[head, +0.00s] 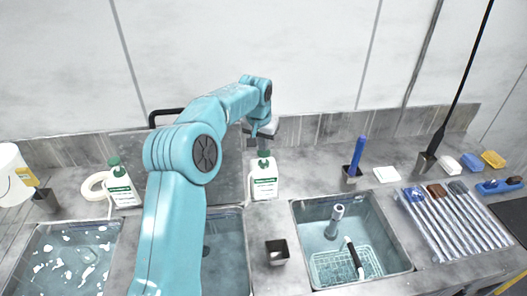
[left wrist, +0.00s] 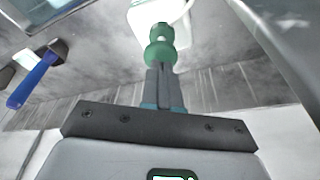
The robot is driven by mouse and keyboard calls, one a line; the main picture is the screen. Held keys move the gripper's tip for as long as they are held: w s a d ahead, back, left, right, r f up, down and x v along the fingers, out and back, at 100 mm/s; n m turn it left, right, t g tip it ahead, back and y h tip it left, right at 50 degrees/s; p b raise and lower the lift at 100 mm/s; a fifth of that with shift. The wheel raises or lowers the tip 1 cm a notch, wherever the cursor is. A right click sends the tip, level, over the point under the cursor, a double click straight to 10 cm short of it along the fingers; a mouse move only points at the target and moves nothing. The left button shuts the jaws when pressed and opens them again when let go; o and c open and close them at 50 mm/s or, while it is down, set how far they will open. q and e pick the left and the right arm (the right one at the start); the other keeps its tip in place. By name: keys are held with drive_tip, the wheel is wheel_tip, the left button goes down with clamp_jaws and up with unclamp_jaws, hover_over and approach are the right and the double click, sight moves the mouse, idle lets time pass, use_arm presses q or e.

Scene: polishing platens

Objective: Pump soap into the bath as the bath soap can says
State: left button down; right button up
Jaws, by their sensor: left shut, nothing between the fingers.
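A white bottle with a green pump top and a green-and-white label (head: 264,186) stands behind the baths, just right of the middle bath (head: 233,262). My left gripper (head: 263,143) is shut and empty, pointing down right above this pump. In the left wrist view the shut fingertips (left wrist: 161,72) meet the green pump head (left wrist: 160,46) in the picture; I cannot tell if they touch. A second such bottle (head: 122,187) stands to the left. The left bath (head: 42,236) has white foam on it. My arm hides part of the middle bath. The label text is too small to read.
The right bath (head: 382,213) holds a basket and tools. A small dark cup (head: 277,252) stands between the baths. A blue-handled tool (head: 357,155) stands in a holder behind. Brushes (head: 450,220) lie at right. A white bucket (head: 12,180) stands at far left.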

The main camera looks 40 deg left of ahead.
use_arm(q)
drive_tip(key=shift+w+f, duration=0.15)
drive_tip(key=shift+f, duration=0.4)
drive_tip(key=shift+f+b, duration=0.65)
drive_tip(key=shift+b, duration=0.05)
drive_tip(key=shift+r, duration=0.2)
drive_tip(key=shift+p+v, duration=0.85)
drive_tip(key=shift+p, duration=0.1)
drive_tip(key=shift+r+p, duration=0.35)
drive_tip(key=shift+r, duration=0.2)
drive_tip(key=shift+f, duration=0.1)
